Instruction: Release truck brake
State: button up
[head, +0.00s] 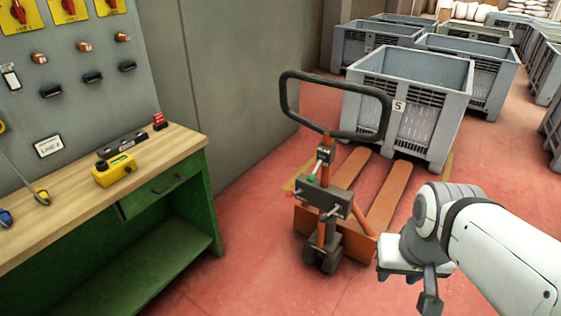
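The pallet truck (323,212) stands on the red floor in the middle of the head view. Its black loop handle (281,98) tilts up on an orange shaft, and its two orange forks (390,197) point away toward a grey crate. Small levers with reddish and green parts (313,178) sit on the shaft below the handle; I cannot tell which is the brake or how it is set. My gripper (428,292) hangs at lower right, to the right of the truck and apart from it. Its fingers are partly hidden, so its opening is unclear.
A green workbench (212,190) with a wooden top stands at left, holding a yellow control box (114,170). A wall panel (70,75) with switches is above it. Red floor is clear between bench and truck.

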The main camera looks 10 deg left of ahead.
aim_at(289, 194)
jog(key=u, duration=0.85)
jog(key=i, duration=1.3)
jog(key=z, duration=0.45)
